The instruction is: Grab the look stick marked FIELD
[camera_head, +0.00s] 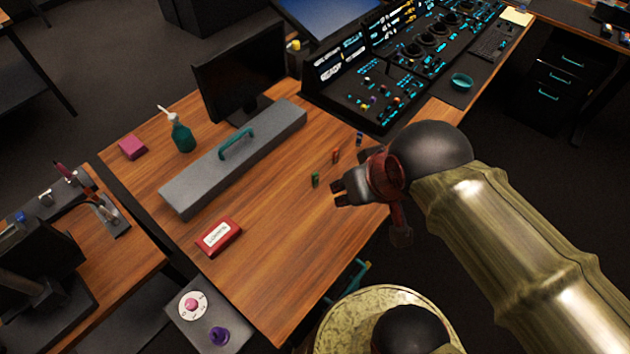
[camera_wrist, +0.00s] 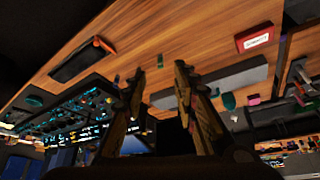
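Three small upright sticks stand on the wooden desk in the head view: a green one (camera_head: 315,180), an orange-red one (camera_head: 336,156) and a blue one (camera_head: 359,138). I cannot read any marking on them, so I cannot tell which is marked FIELD. My gripper (camera_head: 337,193) is above the desk, just right of the green stick in the picture, and looks apart from it. In the wrist view my gripper (camera_wrist: 160,69) has its two fingers spread, with nothing held between them. A small dark greenish upright thing (camera_wrist: 160,61) shows beyond the fingertips there.
A long grey case (camera_head: 225,165) with a teal handle, a red labelled box (camera_head: 219,237), a green spray bottle (camera_head: 182,134) and a monitor (camera_head: 240,75) stand on the desk. The lit control panel (camera_head: 375,95) is behind. Bare wood lies around the sticks.

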